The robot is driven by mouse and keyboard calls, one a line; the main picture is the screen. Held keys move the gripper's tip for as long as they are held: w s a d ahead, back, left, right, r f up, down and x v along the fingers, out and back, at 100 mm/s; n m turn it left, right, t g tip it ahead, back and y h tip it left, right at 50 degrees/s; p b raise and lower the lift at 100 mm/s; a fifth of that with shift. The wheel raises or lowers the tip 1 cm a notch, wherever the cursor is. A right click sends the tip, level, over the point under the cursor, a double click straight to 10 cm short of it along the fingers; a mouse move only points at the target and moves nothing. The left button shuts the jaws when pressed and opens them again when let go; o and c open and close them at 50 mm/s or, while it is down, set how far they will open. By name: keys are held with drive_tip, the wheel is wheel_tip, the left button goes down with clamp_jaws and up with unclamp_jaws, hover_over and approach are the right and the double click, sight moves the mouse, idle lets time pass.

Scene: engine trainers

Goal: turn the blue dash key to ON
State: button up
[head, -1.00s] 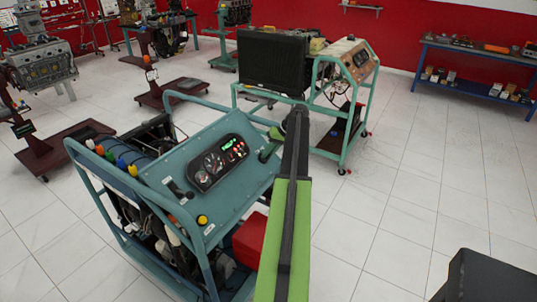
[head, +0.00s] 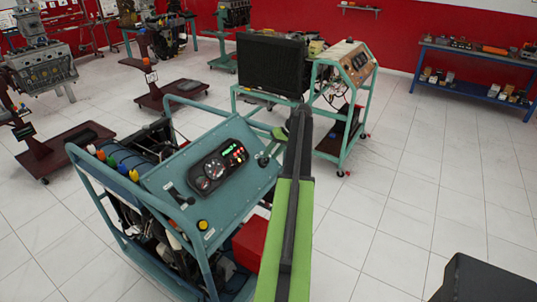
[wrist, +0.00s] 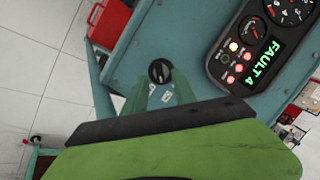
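The dash key (wrist: 160,71) shows in the wrist view as a round dark switch with a slanted grip on the blue-teal panel (head: 165,178). Its colour looks dark there, not clearly blue. My gripper (wrist: 166,86) has its two green fingers spread just short of the switch, with a gap between them. Whether either finger touches the key cannot be told. In the head view my arm covers much of my gripper (head: 267,150) at the panel's right edge. The instrument cluster (head: 219,167) is lit; in the wrist view its green display reads FAULT 4.
Small white labels (wrist: 168,96) lie beside the switch. A yellow button (head: 202,225) sits at the panel's lower edge. A red box (head: 250,241) is below the panel. A second trainer with a radiator (head: 271,66) stands behind.

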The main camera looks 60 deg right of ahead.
drive_tip(key=p+v, duration=1)
drive_tip(key=v, duration=0.4)
